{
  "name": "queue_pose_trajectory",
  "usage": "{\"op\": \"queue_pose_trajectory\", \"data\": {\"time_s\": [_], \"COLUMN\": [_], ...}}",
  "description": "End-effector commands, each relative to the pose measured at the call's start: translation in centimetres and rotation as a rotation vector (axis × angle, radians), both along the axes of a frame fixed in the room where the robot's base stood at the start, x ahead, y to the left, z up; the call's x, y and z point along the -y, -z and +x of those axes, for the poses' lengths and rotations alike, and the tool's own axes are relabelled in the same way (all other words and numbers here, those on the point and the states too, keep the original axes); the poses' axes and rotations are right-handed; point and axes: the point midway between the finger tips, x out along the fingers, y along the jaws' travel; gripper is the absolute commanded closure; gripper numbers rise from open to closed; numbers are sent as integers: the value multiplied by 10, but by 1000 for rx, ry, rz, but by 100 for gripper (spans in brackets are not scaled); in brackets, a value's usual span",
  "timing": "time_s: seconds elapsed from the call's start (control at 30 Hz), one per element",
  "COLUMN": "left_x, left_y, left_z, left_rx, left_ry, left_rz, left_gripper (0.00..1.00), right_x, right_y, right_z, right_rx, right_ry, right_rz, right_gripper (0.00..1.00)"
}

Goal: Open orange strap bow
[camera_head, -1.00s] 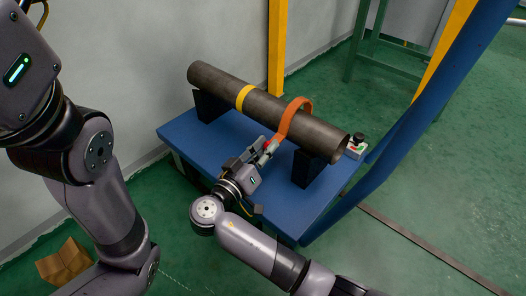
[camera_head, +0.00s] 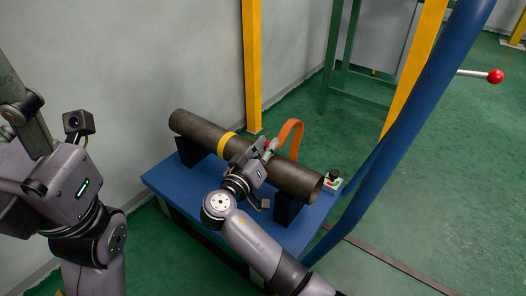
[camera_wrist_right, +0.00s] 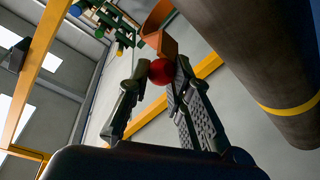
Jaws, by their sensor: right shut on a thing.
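The orange strap bow (camera_head: 291,136) stands up above and behind the dark pipe (camera_head: 195,130). It curves over at its top and looks lifted off the pipe's near side. My right gripper (camera_head: 267,149) is over the top of the pipe, shut on the red ball knob at the bow's end. In the right wrist view the red ball (camera_wrist_right: 160,72) sits between the two fingers, with the orange strap (camera_wrist_right: 156,28) just beyond. My left arm is at the left edge, away from the pipe; its fingers do not show clearly.
The pipe has a yellow band (camera_head: 228,144) and lies on black supports (camera_head: 289,209) on a blue bench (camera_head: 183,190). A small box with a black knob (camera_head: 333,180) is at the bench's right end. A blue post (camera_head: 420,110) rises to the right.

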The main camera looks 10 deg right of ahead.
Motion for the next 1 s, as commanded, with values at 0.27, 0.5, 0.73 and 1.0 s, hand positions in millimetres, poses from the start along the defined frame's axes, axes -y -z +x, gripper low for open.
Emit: {"op": "queue_pose_trajectory", "data": {"time_s": [0.27,0.5,0.73,1.0], "left_x": [0,0,0,-1], "left_y": [0,0,0,0], "left_z": [0,1,1,-1], "left_rx": [-1,-2,-2,2], "left_ry": [0,1,1,-1], "left_rz": [0,1,1,-2], "left_gripper": [53,53,53,53], "right_x": [1,1,1,0], "right_y": [-6,-5,-3,-6], "right_z": [1,1,0,0], "right_rx": [13,11,6,6], "right_ry": [2,2,2,1], "right_rz": [-3,-2,-1,1], "right_gripper": [100,70,60,60]}}
